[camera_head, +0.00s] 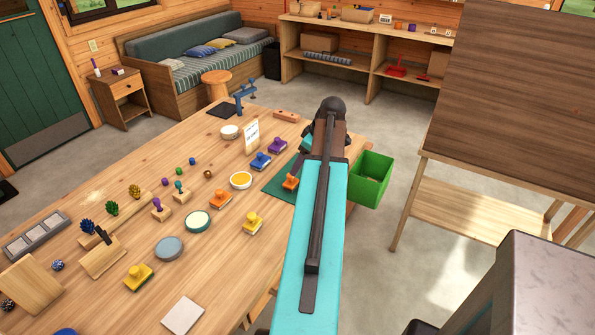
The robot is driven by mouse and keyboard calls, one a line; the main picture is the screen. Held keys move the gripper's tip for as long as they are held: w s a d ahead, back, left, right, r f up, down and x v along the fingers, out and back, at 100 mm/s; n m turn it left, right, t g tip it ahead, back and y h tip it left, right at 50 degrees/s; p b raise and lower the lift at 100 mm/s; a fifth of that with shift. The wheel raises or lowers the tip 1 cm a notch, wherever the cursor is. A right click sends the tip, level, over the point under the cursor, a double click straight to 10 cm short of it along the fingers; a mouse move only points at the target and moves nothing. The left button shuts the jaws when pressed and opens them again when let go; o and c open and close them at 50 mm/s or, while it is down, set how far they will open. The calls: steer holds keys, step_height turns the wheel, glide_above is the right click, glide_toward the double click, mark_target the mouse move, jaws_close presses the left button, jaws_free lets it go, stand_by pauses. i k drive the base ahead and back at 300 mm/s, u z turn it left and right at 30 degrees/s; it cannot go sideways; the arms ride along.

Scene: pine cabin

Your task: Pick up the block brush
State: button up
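I cannot tell for sure which thing is the block brush. One candidate is a small reddish-brown wooden block (287,116), lying flat near the table's far right edge. Another is a pale wooden block with a dark upright piece (103,259) at the table's left. My cyan arm reaches over the right side of the table, and its dark far end is near the far right edge.
The wooden table (90,300) holds several knobbed stamps, round dishes, small balls and a green mat (277,187) partly under my arm. A green bin (371,178) stands right of the arm. A tall brown board (510,100) stands further right. Grey floor is open between.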

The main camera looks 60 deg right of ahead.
mark_target(254, 222)
steer(key=k, duration=1)
